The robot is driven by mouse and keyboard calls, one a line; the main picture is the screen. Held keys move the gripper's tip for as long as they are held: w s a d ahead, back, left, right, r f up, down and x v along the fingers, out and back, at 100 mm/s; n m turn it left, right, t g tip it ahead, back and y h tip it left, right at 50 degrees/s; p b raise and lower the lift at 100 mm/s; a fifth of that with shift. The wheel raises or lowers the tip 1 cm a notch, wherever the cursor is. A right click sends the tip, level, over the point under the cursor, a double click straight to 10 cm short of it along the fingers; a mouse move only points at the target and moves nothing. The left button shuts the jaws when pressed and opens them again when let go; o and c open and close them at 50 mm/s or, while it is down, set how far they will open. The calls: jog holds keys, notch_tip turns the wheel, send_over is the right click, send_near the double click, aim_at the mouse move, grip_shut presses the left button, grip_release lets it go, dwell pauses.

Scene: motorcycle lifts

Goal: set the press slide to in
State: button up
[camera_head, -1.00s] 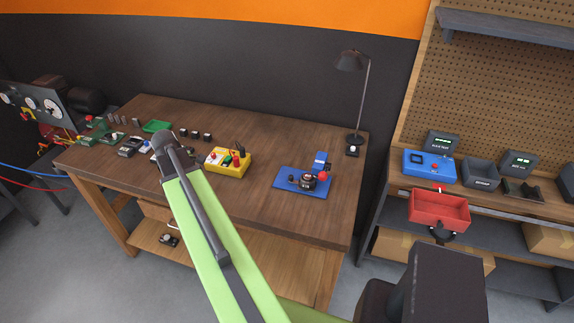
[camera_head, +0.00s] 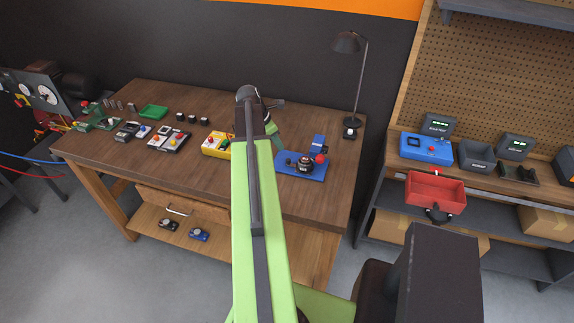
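A blue base plate (camera_head: 312,176) lies at the right end of the wooden bench. On it are a dark round device (camera_head: 304,163), a red ball knob (camera_head: 320,158) and a raised blue part (camera_head: 318,142) at the back. This may be the press with its slide, but no label is readable and the slide's position cannot be told. My green arm rises just left of the plate, with its dark elbow at the top. A small greenish part shows between the arm and the plate. My gripper's fingers are not visible; the arm probably hides them.
My arm partly covers a yellow box (camera_head: 215,144) with buttons. Several small devices and a green tray (camera_head: 153,112) stand to the left. A lamp (camera_head: 357,90) stands behind the plate. A blue control box (camera_head: 426,148) and red bin (camera_head: 436,192) are at the right shelf.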

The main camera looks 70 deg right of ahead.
aim_at(288, 160)
jog(key=b+x, duration=0.9)
jog(key=x, duration=0.3)
jog(key=shift+f+b, duration=0.1)
jog(key=shift+b, duration=0.25)
grip_shut()
jog(key=shift+a, duration=0.1)
dwell(0.4)
